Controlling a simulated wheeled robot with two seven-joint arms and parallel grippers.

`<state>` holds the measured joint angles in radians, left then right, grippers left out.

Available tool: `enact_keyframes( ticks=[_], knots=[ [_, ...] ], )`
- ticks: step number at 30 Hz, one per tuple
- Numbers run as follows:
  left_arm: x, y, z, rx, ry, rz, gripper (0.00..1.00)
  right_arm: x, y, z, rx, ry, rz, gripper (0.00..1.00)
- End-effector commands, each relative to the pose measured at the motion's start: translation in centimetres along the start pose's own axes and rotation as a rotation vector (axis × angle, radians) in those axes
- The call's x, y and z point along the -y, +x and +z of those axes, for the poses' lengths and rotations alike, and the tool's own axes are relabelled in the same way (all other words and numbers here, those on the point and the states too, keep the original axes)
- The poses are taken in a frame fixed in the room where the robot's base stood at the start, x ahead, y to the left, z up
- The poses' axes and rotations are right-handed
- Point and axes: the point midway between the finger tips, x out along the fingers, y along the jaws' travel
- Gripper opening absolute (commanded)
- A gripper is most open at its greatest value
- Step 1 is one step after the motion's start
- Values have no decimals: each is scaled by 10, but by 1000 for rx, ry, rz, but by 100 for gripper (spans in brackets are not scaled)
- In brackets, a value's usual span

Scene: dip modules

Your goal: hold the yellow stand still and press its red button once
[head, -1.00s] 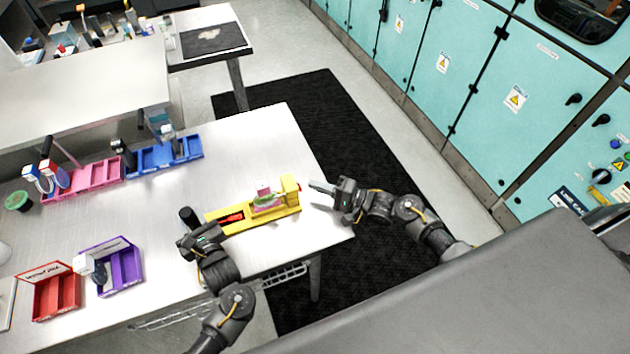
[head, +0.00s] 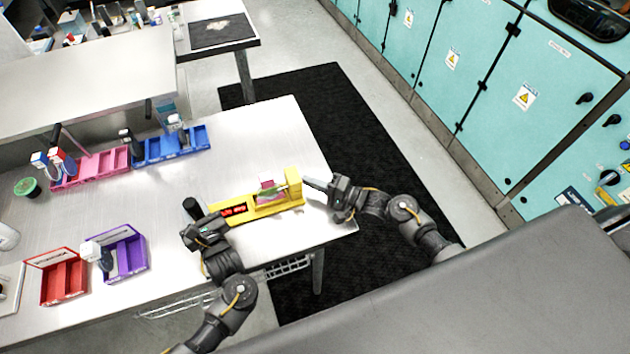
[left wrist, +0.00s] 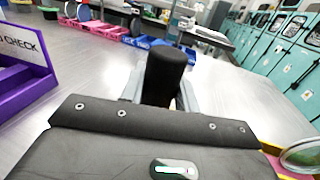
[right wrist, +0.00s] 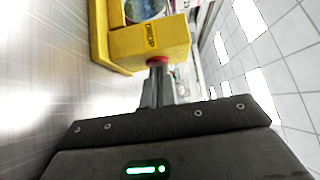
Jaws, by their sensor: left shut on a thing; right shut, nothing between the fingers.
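The yellow stand (head: 293,187) lies along the table's near right part; its yellow end block also shows in the right wrist view (right wrist: 160,38). A dark panel (head: 233,211) on its left part shows bright red marks. My left gripper (head: 196,223) is shut on a black upright handle (left wrist: 166,75) at the stand's left end. My right gripper (head: 308,182) is shut and empty, its fingertips against the red button (right wrist: 157,61) on the stand's right end. The fingers partly cover the button, which is hidden in the head view.
A purple bin (head: 131,258) and a red bin (head: 64,284) stand at the left front. Pink (head: 100,166) and blue (head: 190,146) bins stand behind. The metal table (head: 270,130) is clear behind the stand.

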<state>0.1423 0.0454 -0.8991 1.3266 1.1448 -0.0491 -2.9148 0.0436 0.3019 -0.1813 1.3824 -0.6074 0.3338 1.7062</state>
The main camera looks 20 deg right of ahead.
Motion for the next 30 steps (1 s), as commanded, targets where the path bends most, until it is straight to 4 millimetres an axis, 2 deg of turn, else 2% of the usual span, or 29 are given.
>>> enact_keyframes(
  ticks=[1, 5, 11, 14, 21, 25, 30],
  knots=[
    [8, -2, 0, -2, -6, -18, 11, 0, 3, 8, 17, 7, -4, 0],
    [10, -3, 0, -2, -7, -21, 11, 0, 2, 7, 19, 7, -4, 0],
    [10, -3, 0, -3, -7, -21, 12, 0, -16, -13, 11, 3, -1, 0],
    [8, -3, 0, -2, -7, -18, 11, -2, -33, -27, 6, 3, 2, 0],
    [6, -2, 0, -2, -4, -13, 11, -1, -87, -27, 3, 2, 2, 0],
    [5, -2, 0, -2, -4, -12, 11, -1, -108, -28, 1, 1, 2, 0],
    [5, -1, 0, -1, -4, -10, 11, -1, -124, -28, 1, 1, 2, 0]
  ],
)
